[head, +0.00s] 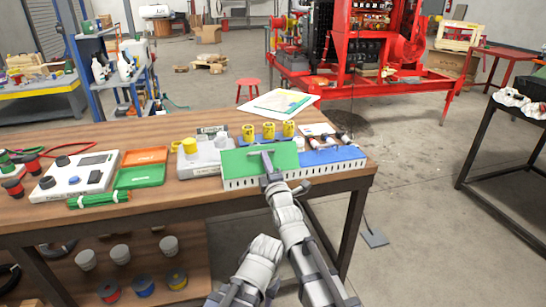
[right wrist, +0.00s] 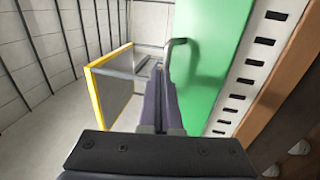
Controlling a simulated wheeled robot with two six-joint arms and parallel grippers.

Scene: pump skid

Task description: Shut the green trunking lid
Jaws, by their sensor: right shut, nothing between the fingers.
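The green trunking lid (head: 237,163) is on the left part of the white slotted trunking (head: 250,183), at the bench's front edge. It looks tilted up, above the level of the blue cover beside it; its exact angle is hard to tell. In the right wrist view the lid (right wrist: 212,65) fills the upper right, with a grey bent handle (right wrist: 178,43) on it. My right gripper (head: 267,164) is shut and empty, in front of the lid. In the right wrist view its fingertips (right wrist: 158,75) are close to the handle; contact cannot be told.
A blue cover (head: 330,157) lies on the trunking's right part. Behind stand yellow cylinders (head: 269,131) and a grey box with a yellow knob (head: 203,160). Green (head: 140,176) and orange trays (head: 145,155) lie to the left.

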